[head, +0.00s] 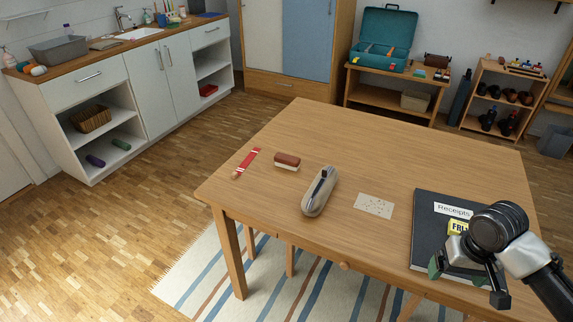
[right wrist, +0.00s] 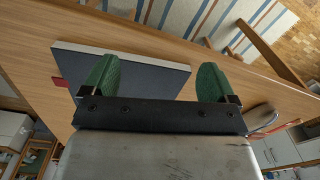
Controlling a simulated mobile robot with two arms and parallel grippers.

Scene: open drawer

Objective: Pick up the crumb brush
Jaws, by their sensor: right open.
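The crumb brush (head: 287,161), with a brown back and pale bristles, lies on the wooden table (head: 350,140) left of centre in the head view. My right gripper (head: 466,281) is at the table's front right, over the lower part of a dark Receipts folder (head: 428,225), well away from the brush. In the right wrist view its two green fingers (right wrist: 157,82) are wide apart with nothing between them. I cannot make out the brush in that view. My left gripper is not in view.
A grey, long rounded object (head: 316,199) lies between the brush and a speckled card (head: 374,205). A red and white striped item (head: 247,162) lies left of the brush. The table's back half is clear. A drawer knob (head: 343,266) shows on the front edge.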

